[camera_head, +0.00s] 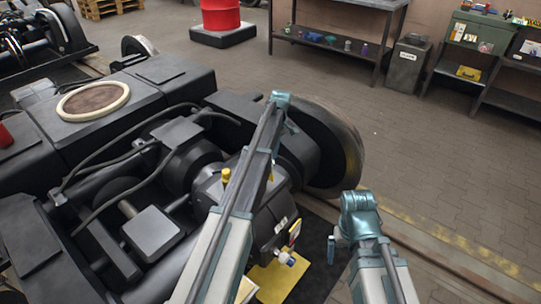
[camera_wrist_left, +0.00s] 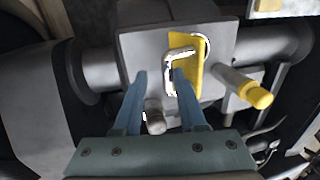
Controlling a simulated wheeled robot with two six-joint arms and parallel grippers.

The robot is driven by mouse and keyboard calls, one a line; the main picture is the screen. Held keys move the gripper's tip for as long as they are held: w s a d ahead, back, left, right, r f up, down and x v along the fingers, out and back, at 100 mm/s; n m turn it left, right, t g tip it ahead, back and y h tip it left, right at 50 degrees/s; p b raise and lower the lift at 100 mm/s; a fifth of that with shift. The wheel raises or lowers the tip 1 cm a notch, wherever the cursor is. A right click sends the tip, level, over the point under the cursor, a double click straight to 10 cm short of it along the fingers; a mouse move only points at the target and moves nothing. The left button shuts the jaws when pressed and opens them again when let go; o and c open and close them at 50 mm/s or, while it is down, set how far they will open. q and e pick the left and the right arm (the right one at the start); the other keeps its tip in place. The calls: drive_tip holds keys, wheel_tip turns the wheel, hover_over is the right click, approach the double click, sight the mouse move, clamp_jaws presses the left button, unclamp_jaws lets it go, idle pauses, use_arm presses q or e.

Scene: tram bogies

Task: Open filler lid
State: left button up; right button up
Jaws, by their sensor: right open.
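The gearbox housing (camera_wrist_left: 135,45) is a dark grey box in the left wrist view. A yellow plate (camera_wrist_left: 188,55) with a pale ring and a pale, bent handle (camera_wrist_left: 170,65) is on its face. A yellow-capped stub (camera_wrist_left: 257,96) sticks out to the right. I cannot tell for sure which part is the filler lid. My left gripper (camera_wrist_left: 160,76) is open, its right fingertip overlapping the handle in the picture; contact is unclear. In the head view my left arm hides it. My right gripper (camera_head: 333,246) is open, pointing down, right of the housing.
The bogie's wheel (camera_head: 345,150) stands beyond the housing. A red drum (camera_head: 220,15), workbench (camera_head: 335,42) and bin (camera_head: 408,62) stand at the back. The paved floor at right is clear.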

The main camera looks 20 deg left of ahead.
use_arm(q)
drive_tip(key=shift+o, duration=0.8)
drive_tip(key=shift+r, duration=0.15)
drive_tip(key=p+v, duration=1.3)
drive_tip(key=shift+w+r, duration=0.15)
drive_tip(key=shift+r, duration=0.15)
